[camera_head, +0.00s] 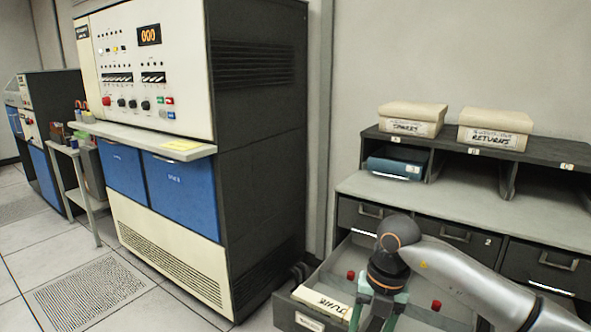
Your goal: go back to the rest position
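My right arm comes in from the lower right, and its gripper (377,318) points down over the open drawer (283,312) of the grey cabinet. Its two greenish fingers run to the bottom edge of the picture. Their tips are cut off or hidden, so I cannot tell how wide they stand or whether they hold anything. A cream card block with dark lettering (325,303) lies in the drawer just left of the gripper. I cannot tell whether the two touch. My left gripper is not in view.
The cabinet's closed drawers (441,236) are behind my arm. Boxes marked SPARES (408,127) and RETURNS (494,138) stand on its upper shelf, with a blue binder (398,165) below. A tall computer console (259,140) stands left. Floor (160,307) is free in front.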

